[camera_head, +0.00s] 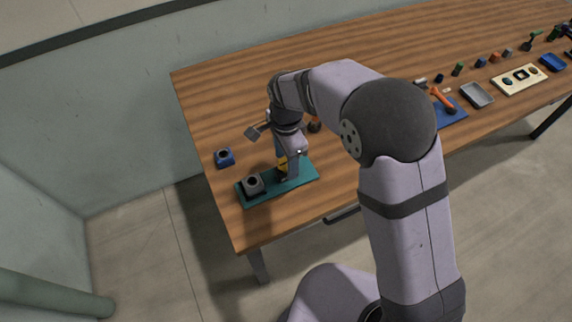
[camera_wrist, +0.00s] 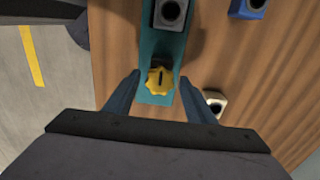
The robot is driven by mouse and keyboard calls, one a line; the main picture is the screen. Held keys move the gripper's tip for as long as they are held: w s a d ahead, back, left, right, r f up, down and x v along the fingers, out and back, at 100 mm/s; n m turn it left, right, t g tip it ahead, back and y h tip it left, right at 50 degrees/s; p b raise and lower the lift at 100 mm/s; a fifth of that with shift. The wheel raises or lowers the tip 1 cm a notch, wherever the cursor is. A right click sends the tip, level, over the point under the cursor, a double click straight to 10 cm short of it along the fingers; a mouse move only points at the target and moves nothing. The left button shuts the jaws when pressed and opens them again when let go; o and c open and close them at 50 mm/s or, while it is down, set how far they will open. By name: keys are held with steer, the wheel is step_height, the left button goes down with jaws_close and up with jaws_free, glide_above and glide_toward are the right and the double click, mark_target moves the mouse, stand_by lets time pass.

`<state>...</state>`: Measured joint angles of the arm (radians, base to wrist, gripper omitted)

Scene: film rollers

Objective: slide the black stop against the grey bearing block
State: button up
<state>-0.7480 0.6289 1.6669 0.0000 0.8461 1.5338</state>
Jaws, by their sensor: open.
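A teal base plate (camera_head: 300,182) lies on the table under my gripper (camera_head: 287,170). The grey bearing block (camera_head: 254,186), with a dark round hole, stands at the plate's left end. In the wrist view the block (camera_wrist: 169,26) is at the top of the plate (camera_wrist: 154,45).
A blue block (camera_head: 224,158) with a hole stands behind the plate at the left. A grey tray (camera_head: 477,95) and several small parts are far right. The table's front edge is close to the plate.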

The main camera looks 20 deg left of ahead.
steer(key=shift+f+p, duration=0.3)
steer(key=shift+f, duration=1.6)
jaws_close()
steer(key=s+a, duration=0.3)
steer(key=shift+s+a, duration=0.15)
steer(key=shift+a, duration=0.05)
jaws_free()
steer(key=shift+d, duration=0.1)
